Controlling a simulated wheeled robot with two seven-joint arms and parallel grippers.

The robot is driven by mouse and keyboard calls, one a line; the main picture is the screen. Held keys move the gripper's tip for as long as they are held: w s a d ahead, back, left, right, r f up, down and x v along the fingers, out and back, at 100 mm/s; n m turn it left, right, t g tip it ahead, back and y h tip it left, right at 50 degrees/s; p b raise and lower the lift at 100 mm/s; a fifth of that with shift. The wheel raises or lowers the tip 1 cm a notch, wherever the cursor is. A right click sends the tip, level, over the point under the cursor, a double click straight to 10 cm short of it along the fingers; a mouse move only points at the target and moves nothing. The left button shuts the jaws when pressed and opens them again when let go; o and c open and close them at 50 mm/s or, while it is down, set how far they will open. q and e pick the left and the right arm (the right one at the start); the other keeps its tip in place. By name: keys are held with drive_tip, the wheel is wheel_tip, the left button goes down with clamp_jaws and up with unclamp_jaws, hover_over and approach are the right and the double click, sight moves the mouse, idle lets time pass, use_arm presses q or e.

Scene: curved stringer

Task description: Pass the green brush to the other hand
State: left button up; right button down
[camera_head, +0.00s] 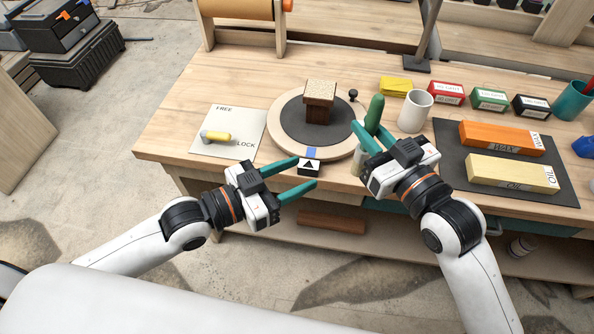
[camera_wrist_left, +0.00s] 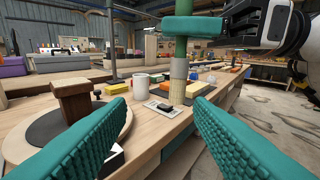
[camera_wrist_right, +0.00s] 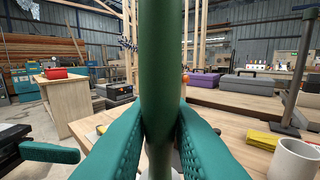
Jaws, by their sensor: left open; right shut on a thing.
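The green brush (camera_head: 375,112) is upright in my right gripper (camera_head: 369,131), above the front edge of the bench. My right fingers close on its green handle (camera_wrist_right: 158,60), which fills the middle of the right wrist view. In the left wrist view, its lower part (camera_wrist_left: 178,72) hangs below my right fingers, with a pale band and tan bristles. My left gripper (camera_head: 306,174) is open and empty, to the left of the brush and apart from it. Its fingers point toward the brush. One left finger also shows at the left of the right wrist view (camera_wrist_right: 50,152).
A round turntable (camera_head: 285,148) with a brown block (camera_head: 319,100) stands behind the grippers. A white mug (camera_head: 414,111) is close behind the right gripper. Wax and oil blocks lie on a dark mat (camera_head: 455,150) at right. A FREE/LOCK card (camera_head: 235,122) lies at left.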

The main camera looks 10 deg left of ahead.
use_arm(q)
drive_tip(key=m+h, duration=0.1)
drive_tip(key=h, duration=0.1)
approach(360, 152)
drive_tip(key=x, duration=0.6)
drive_tip(key=r+x, duration=0.1)
drive_tip(key=x, duration=0.3)
drive_tip(key=shift+s, duration=0.1)
clamp_jaws()
use_arm(e)
drive_tip(key=c, duration=1.3)
unclamp_jaws()
drive_tip(key=shift+o, duration=0.2)
